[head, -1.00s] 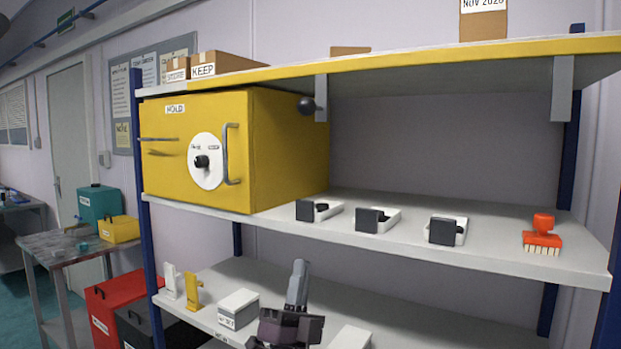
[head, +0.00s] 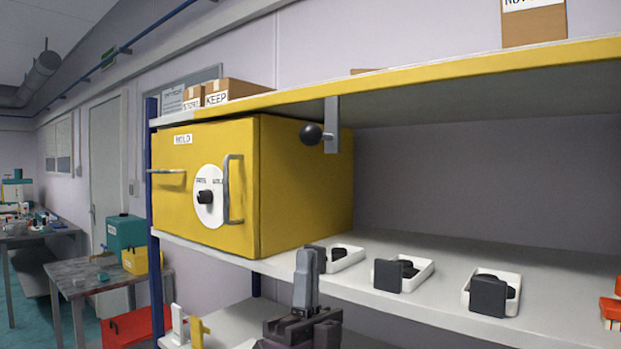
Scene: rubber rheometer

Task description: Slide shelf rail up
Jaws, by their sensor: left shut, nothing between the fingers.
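The yellow shelf rail (head: 440,77) runs along the front edge of the upper shelf. A grey bracket (head: 331,128) hangs from it and overlaps the yellow box's right side in the head view. A black ball knob (head: 311,134) sits beside the bracket's lower part. My left gripper (head: 307,262) is shut and empty, its fingers pointing up. It appears in front of the middle shelf's edge, well below the knob and apart from it. My right gripper is not in view.
A yellow box (head: 290,185) with handles and a dial stands on the middle shelf (head: 440,310). Several white trays with dark pieces (head: 404,273) lie to its right, and a red brush (head: 611,312) at the right edge. Cartons (head: 230,90) stand on top. A blue post (head: 154,200) is at left.

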